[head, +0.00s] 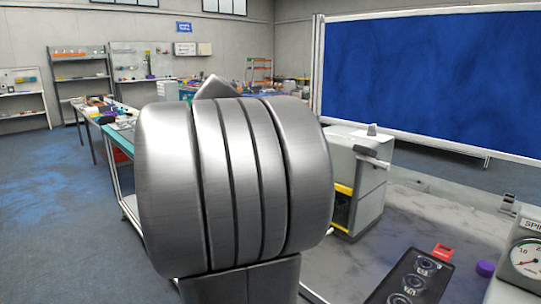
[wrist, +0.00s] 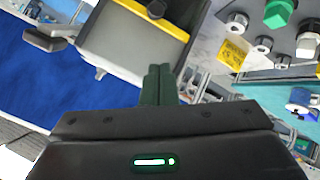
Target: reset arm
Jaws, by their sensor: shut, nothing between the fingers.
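In the wrist view my gripper (wrist: 160,68) points up the picture from its dark body. Its two dark green fingers are together, with nothing between them. A small light glows white and green on the gripper body. In the head view a large, silvery, ribbed part, which looks like my own arm, fills the middle. My gripper does not show in the head view.
A grey cabinet (head: 368,205) with a yellow stripe stands right of centre in the head view. A blue board (head: 430,75) is behind it. A gauge (head: 526,256) and purple object (head: 485,268) are at lower right. Blue floor (head: 45,190) is open at left.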

